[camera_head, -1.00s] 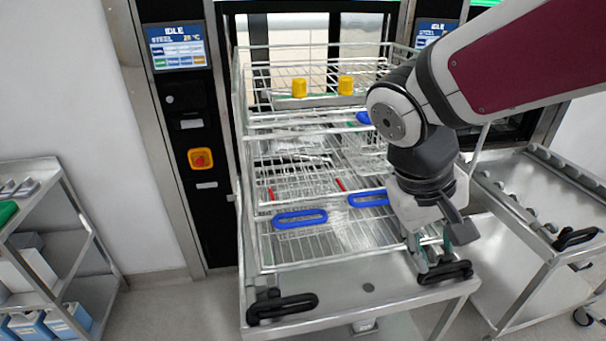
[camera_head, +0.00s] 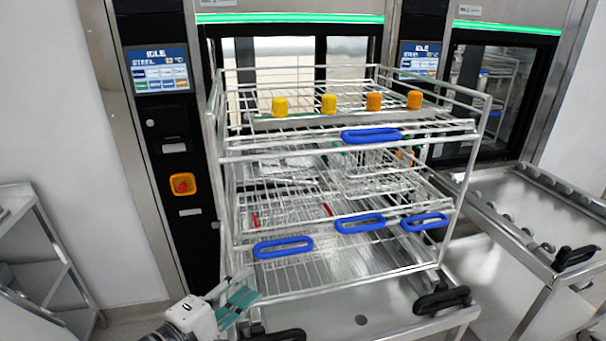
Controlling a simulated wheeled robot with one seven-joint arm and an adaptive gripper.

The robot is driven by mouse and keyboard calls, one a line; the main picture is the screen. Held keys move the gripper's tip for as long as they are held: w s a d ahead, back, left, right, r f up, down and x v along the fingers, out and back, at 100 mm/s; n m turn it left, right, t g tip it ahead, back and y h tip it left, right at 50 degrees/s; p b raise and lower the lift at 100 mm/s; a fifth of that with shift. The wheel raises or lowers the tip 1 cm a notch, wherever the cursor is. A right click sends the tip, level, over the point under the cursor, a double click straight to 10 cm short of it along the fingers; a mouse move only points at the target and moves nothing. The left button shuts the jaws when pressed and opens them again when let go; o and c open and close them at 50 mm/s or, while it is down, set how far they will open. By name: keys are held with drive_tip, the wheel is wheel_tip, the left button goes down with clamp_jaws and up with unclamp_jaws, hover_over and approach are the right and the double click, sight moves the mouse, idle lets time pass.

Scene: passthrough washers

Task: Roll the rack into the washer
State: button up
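The wire rack (camera_head: 335,282) stands on the steel trolley (camera_head: 390,322) in front of the washer. It has several tiers, blue handles (camera_head: 284,247) on its near side and yellow caps (camera_head: 328,103) on its top tier. The washer (camera_head: 290,19) behind it has a green light strip and a display (camera_head: 158,69) reading IDLE. My gripper (camera_head: 240,298) is at the lower left, near the trolley's left black handle (camera_head: 275,335). Its teal finger pads show spread, with nothing visible between them. Whether it touches the trolley or its handle is unclear.
A second washer (camera_head: 490,92) stands at the right behind an empty-looking steel trolley (camera_head: 553,215). A steel shelf cart (camera_head: 50,262) stands at the far left. The trolley's right black handle (camera_head: 442,299) is clear. Little floor shows at the left.

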sight(279, 255)
drive_tip(key=p+x, duration=0.1)
drive_tip(key=x, duration=1.2)
drive_tip(key=shift+w+a+f, duration=0.1)
drive_tip(key=shift+w+f, duration=0.05)
drive_tip(key=shift+w, duration=0.15)
drive_tip(key=shift+c, duration=0.3)
clamp_jaws()
